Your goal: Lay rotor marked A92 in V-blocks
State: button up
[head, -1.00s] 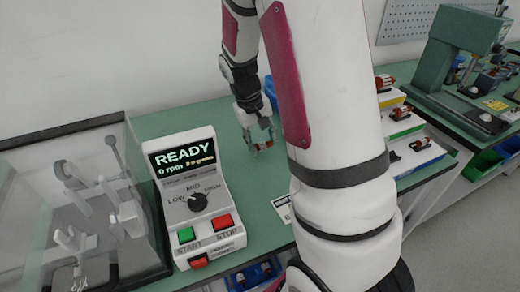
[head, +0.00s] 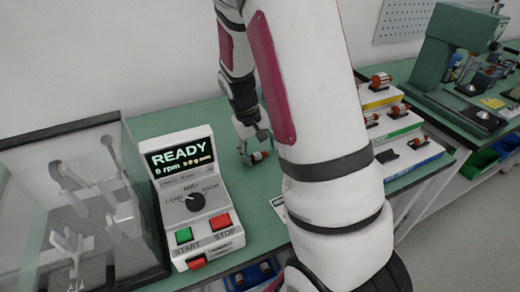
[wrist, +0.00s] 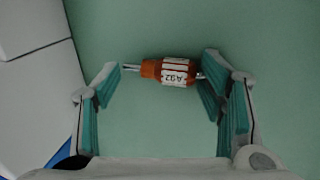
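The rotor marked A92 (wrist: 176,72) is orange with a white label and a metal shaft. In the wrist view it lies crosswise just beyond and between my fingertips; in the head view the rotor (head: 260,156) is low over or on the green bench. My gripper (wrist: 160,78) has its fingers wide apart, with the right fingertip close to a shaft end; contact is unclear. In the head view my gripper (head: 255,143) is behind the control panel. Pale stands (head: 66,245) that look like V-blocks are inside the clear case (head: 25,150) at left.
The control panel (head: 190,195) reads READY, 0 rpm, with START and STOP buttons. A stepped rack (head: 405,150) with several rotors stands at right, beside a green press (head: 450,60). The green bench (head: 190,118) is clear behind the panel. My arm hides the bench middle.

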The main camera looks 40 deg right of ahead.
aim_at(252, 156)
jog(key=shift+r, duration=0.15)
jog(key=s+a+r+p, duration=0.15)
jog(key=a+r, duration=0.25)
jog(key=r, duration=0.4)
jog(key=s+a+r, duration=0.2)
jog(key=a+r, duration=0.1)
jog(key=r, duration=0.6)
jog(key=s+a+r+n+t+y, duration=0.1)
jog(key=s+a+r, duration=0.1)
jog(key=s+a, duration=0.4)
jog(key=s+a+r+n+t+y, duration=0.1)
jog(key=s+a, duration=0.5)
jog(key=s, duration=0.7)
jog(key=shift+s+a+r+n+t+y, duration=0.2)
jog(key=shift+s+r+n+t+y, duration=0.1)
jog(key=shift+r+n+t, duration=0.5)
jog(key=shift+r, duration=0.1)
notch_tip(252, 156, up, 7)
jog(key=t+p, duration=0.1)
jog(key=p, duration=0.5)
jog(key=shift+r, duration=0.2)
